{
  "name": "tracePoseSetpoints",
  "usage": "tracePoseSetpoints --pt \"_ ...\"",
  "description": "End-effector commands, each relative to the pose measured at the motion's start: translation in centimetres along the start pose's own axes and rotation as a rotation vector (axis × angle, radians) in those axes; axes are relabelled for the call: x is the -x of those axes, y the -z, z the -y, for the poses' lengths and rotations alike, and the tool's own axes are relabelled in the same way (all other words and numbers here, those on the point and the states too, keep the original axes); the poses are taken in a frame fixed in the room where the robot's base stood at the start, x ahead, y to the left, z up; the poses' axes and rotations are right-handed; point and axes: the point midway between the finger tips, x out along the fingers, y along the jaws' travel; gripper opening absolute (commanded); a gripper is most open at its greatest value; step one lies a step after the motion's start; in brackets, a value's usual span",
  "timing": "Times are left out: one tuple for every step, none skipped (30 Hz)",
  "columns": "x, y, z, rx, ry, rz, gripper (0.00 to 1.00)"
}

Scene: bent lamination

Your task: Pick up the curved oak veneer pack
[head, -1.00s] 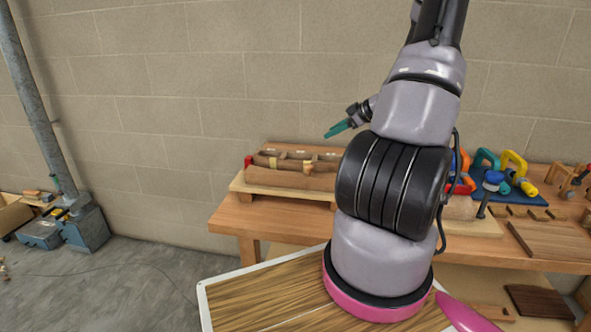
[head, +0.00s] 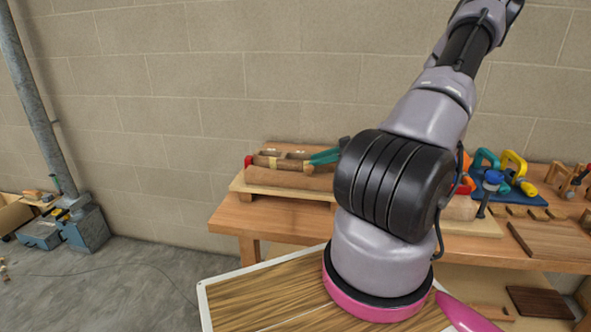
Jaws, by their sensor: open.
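A brown, curved wooden piece (head: 290,178) lies lengthwise on a pale board at the left end of the workbench; it looks like the curved oak veneer pack or the form under it, and I cannot tell which. Its right part is hidden behind my arm.
The pale board (head: 238,183) rests on the wooden workbench (head: 228,219) against a block wall. Colourful clamps (head: 514,165) sit on a blue mat at the right. A dark wood board (head: 550,240) lies at the bench's front right. A grey pipe stands far left.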

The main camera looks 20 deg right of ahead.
Motion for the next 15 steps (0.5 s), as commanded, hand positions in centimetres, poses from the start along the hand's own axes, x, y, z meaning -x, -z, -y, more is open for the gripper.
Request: tracePoseSetpoints --pt "-0.9 0.0 0.1 -0.001 0.003 -0.004 0.5" --pt "-1.4 0.0 0.1 -0.002 0.003 -0.004 0.5" --pt "-2.0 0.0 0.1 -0.001 0.002 -0.003 0.5" --pt "-2.4 0.1 0.1 0.0 0.002 -0.003 0.5" --pt "-2.7 0.0 0.1 0.0 0.002 -0.003 0.5" --pt "-3.1 0.0 0.1 -0.001 0.001 -0.002 0.5" --pt "-3.2 0.0 0.0 -0.001 0.001 -0.001 0.5" --pt "-3.4 0.0 0.0 -0.001 0.001 -0.001 0.5" --pt "-3.5 0.0 0.1 0.0 0.001 -0.001 0.5" --pt "-3.6 0.0 0.1 0.0 0.001 -0.001 0.5" --pt "-3.6 0.0 0.1 0.0 0.001 0.0 0.5" --pt "-3.6 0.0 0.1 0.0 0.002 0.0 0.5" --pt "-3.6 0.0 0.1 -0.001 0.002 0.0 0.5" --pt "-3.6 0.0 0.1 -0.001 0.002 0.001 0.5" --pt "-3.6 0.0 0.1 -0.002 0.002 0.001 0.47"
